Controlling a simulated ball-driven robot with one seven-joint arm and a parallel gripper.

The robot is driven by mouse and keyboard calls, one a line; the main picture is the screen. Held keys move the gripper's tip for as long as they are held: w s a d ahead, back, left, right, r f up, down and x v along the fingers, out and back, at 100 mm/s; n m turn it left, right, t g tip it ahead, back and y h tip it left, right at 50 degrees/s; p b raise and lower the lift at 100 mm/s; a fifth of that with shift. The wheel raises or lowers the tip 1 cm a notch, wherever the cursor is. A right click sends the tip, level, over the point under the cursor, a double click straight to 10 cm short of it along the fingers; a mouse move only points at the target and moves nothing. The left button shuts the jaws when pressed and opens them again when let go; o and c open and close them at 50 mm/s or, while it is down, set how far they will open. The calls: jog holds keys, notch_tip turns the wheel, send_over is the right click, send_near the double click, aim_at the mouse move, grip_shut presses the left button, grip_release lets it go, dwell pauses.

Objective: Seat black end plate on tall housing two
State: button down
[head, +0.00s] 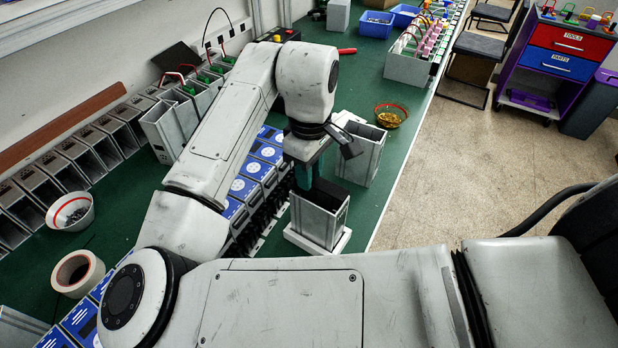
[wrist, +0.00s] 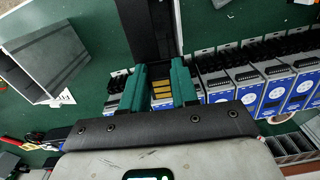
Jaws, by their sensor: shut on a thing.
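My gripper (head: 305,180) has green fingers and points down over the near side of the bench. In the wrist view the green fingers (wrist: 160,88) are shut on the black end plate (wrist: 146,32), a dark flat piece reaching away from them. A tall grey housing (head: 318,222) stands on a white base right below my gripper in the head view; its top looks dark. I cannot tell there how far the plate is from it. Another tall grey housing (head: 362,158) stands behind it to the right. No number is readable.
A row of blue-fronted modules (head: 258,170) runs close left of my gripper; it also shows in the wrist view (wrist: 275,90). A basket of brass-coloured parts (head: 390,115) stands behind the housings. A white bowl (head: 70,213) and tape roll (head: 77,273) are far left.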

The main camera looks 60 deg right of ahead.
jog(key=shift+f, duration=0.55)
dwell(0.4)
jog(key=c, duration=0.8)
grip_release()
jog(key=shift+o, duration=0.4)
jog(key=o, duration=0.5)
jog(key=shift+r, duration=0.1)
